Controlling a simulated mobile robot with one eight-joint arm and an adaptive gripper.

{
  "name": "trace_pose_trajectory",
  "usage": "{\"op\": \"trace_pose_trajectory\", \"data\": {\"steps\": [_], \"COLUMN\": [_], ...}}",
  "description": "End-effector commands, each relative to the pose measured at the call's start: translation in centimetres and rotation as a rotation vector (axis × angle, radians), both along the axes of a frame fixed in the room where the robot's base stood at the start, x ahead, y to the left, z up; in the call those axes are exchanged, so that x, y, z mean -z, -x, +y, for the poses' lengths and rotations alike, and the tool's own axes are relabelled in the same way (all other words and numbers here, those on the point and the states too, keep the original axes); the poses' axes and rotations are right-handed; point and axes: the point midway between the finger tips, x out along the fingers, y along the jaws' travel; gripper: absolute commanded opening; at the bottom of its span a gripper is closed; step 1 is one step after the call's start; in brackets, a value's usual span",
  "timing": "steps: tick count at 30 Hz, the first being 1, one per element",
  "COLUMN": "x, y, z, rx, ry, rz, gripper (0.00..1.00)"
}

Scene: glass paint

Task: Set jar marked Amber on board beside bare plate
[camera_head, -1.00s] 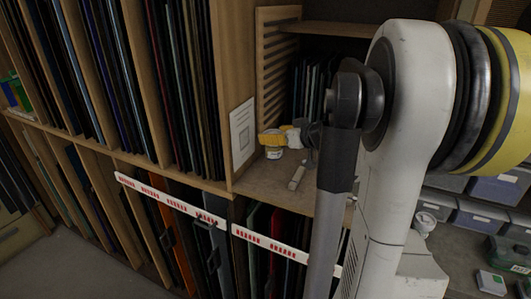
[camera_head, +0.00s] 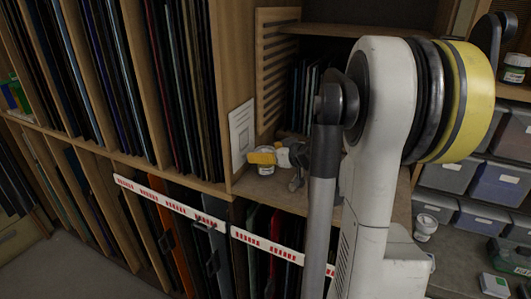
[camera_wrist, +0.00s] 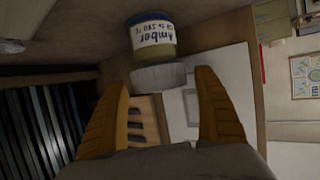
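The jar marked Amber (camera_wrist: 152,38) shows in the wrist view with a white label, upside down in that picture, and a pale lid. In the head view the jar (camera_head: 266,168) stands in a wooden cubby, partly covered by my gripper (camera_head: 270,157). In the wrist view my gripper (camera_wrist: 163,105) has its two yellow fingers spread wide. Nothing is held between them; the jar appears beyond the fingertips. I cannot make out the board or the bare plate in these frames.
Racks of upright glass sheets (camera_head: 185,90) fill the left. A white card (camera_head: 241,135) is on the cubby's side wall. A red-marked white rail (camera_head: 170,200) runs along the front. Another jar (camera_head: 425,227) and drawer bins (camera_head: 500,185) are at right.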

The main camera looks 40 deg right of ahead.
Motion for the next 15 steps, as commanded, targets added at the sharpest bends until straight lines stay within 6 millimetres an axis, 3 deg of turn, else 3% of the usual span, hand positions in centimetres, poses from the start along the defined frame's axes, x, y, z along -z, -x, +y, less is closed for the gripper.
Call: {"op": "trace_pose_trajectory", "data": {"steps": [11,15], "x": [-0.5,-1.3], "y": [0.1,2.3], "z": [0.0,0.1], "rx": [0.001,0.004], "ry": [0.000,-0.001], "rz": [0.000,0.000], "gripper": [0.82,0.82]}}
